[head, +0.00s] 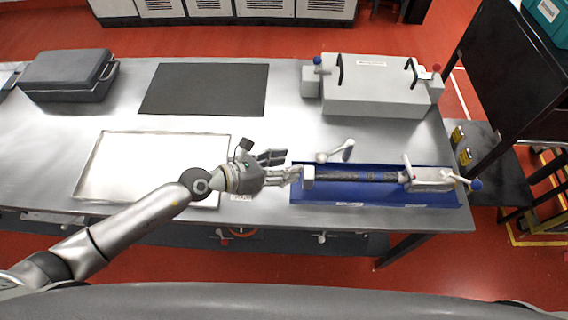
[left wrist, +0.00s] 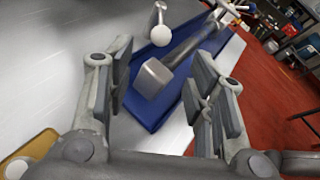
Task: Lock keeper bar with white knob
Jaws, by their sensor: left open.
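The keeper bar (head: 344,150) is a short grey lever at the back edge of the blue tray (head: 375,195). Its white knob (head: 321,158) points toward the left and front. In the left wrist view the white knob (left wrist: 160,36) shows beyond the fingers, apart from them. My left gripper (head: 283,165) is open at the tray's left end, close to a grey end block (head: 307,178). In the left wrist view this block (left wrist: 152,78) appears between the open fingers (left wrist: 160,88); contact cannot be told. My right gripper is not in view.
The tray also holds a dark rod (head: 360,177) and a grey block (head: 430,180) with red and blue knobs. Behind stands a grey box (head: 370,95) with black handles. A dark mat (head: 205,90), a pale panel (head: 140,165) and a dark case (head: 65,75) lie left.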

